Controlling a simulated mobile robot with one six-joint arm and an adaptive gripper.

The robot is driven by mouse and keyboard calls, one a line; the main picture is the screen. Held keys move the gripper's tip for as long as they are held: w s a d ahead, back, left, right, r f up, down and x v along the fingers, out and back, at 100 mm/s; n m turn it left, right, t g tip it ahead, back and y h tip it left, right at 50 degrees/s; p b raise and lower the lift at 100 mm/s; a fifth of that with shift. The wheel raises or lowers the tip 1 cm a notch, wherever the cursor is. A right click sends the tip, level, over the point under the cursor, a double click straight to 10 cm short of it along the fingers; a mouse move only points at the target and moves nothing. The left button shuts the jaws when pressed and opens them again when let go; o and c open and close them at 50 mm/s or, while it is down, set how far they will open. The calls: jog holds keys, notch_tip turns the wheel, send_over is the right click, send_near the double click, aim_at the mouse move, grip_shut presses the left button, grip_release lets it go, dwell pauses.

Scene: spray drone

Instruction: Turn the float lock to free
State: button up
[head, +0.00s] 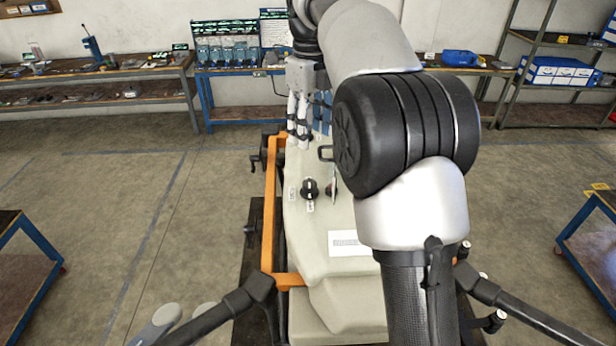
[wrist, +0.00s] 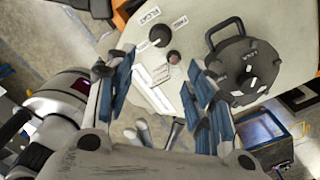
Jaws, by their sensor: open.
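The float lock appears to be the round black knob (head: 310,189) with a pale mark, on the beige drone body (head: 310,235). The knob also shows at the top of the wrist view (wrist: 160,36), beside a small label that seems to read FLOAT (wrist: 151,15). Which way its mark points is too small to tell. My gripper (wrist: 161,78) is open and empty, its blue-padded fingers spread below the knob in the wrist view. In the head view my gripper (head: 307,110) is beyond the knob, apart from it.
A dark reddish round part (wrist: 175,57) sits close to the knob. A large black cap (wrist: 240,70) with a handle stands to its right. A white label (head: 350,243) lies on the body. An orange frame (head: 270,205) runs along the left side. Open floor lies left.

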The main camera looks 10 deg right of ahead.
aim_at(309, 183)
notch_tip(309, 183, down, 15)
jog(key=shift+w+a+r+b, duration=0.1)
jog(key=shift+r+b, duration=0.05)
jog(key=shift+b, duration=0.5)
jog(key=shift+c, duration=0.4)
jog(key=c, duration=1)
